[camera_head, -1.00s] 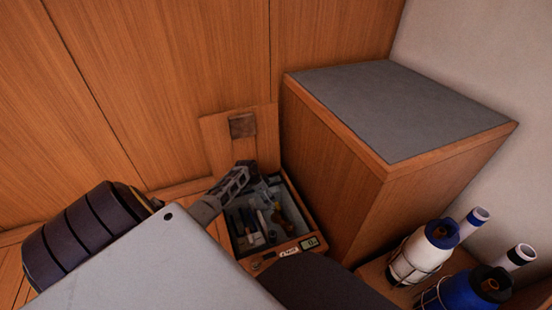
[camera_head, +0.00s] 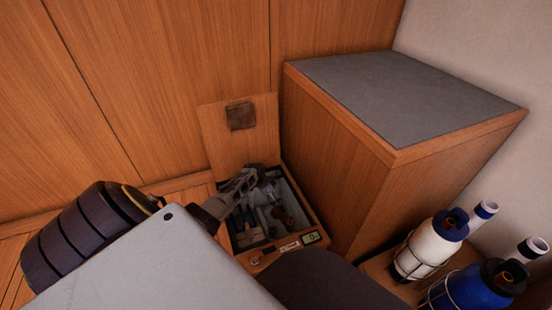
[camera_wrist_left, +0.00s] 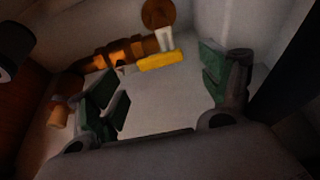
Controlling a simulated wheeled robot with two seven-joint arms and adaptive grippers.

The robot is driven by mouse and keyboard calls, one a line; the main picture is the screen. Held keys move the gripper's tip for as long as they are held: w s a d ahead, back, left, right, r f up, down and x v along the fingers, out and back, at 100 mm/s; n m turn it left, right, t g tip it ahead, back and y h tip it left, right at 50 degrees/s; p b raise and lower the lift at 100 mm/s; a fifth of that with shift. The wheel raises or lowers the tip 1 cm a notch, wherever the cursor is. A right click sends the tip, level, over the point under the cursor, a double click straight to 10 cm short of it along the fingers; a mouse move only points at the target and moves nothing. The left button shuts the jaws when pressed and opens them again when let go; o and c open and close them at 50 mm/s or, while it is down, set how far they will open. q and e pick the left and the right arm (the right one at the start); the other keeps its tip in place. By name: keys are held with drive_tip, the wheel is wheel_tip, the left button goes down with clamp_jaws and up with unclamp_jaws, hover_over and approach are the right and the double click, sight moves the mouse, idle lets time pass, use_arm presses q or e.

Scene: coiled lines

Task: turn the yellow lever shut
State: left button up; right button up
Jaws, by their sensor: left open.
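The yellow lever (camera_wrist_left: 160,61) shows in the left wrist view, at the upper middle, beside a copper-coloured pipe with fittings (camera_wrist_left: 115,52). It lies beyond and between the two fingers of my left gripper (camera_wrist_left: 165,92), which is open with nothing between its green-padded fingers. In the head view my left gripper (camera_head: 238,186) reaches over the open wooden box (camera_head: 312,222) set low at the wall. The lever cannot be made out in the head view; the gripper and the box's clutter hide it. My right gripper does not show.
The box's raised wooden lid (camera_head: 213,137) stands behind it. A grey-topped wooden cabinet (camera_head: 405,100) rises close on the right. A white bottle (camera_head: 428,247) and a blue bottle (camera_head: 478,287) stand at lower right. A small display (camera_head: 311,238) sits on the box's front edge.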

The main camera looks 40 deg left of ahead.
use_arm(q)
drive_tip(key=shift+b+x, duration=1.1)
drive_tip(key=shift+x, duration=0.7)
drive_tip(key=c, duration=1.4)
